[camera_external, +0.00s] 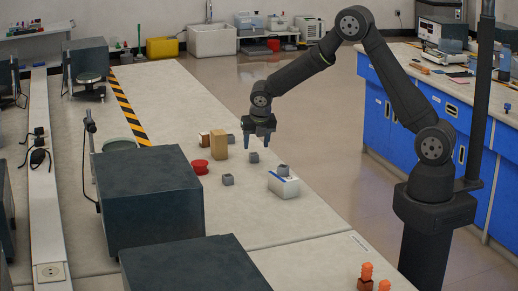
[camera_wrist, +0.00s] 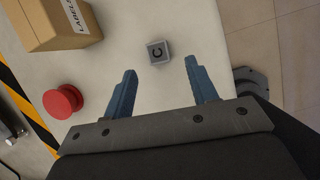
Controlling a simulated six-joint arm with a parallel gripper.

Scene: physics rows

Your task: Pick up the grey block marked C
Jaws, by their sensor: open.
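The grey block marked C (camera_wrist: 158,52) lies on the pale bench top, with its letter facing up in the wrist view. My gripper (camera_wrist: 160,66) is open and empty, its two blue fingers pointing to either side of the block, which shows just beyond the fingertips. In the external view, a small grey block (camera_external: 254,157) sits just below my gripper (camera_external: 257,146), apart from the fingers. Its letter cannot be read there.
A tan box (camera_external: 218,143) and a red button (camera_external: 199,167) stand left of the gripper. Another grey block (camera_external: 228,180) lies nearer, and one (camera_external: 283,170) rests on a white box (camera_external: 283,187). The bench's right edge is close. Large dark boxes (camera_external: 150,195) stand at the left front.

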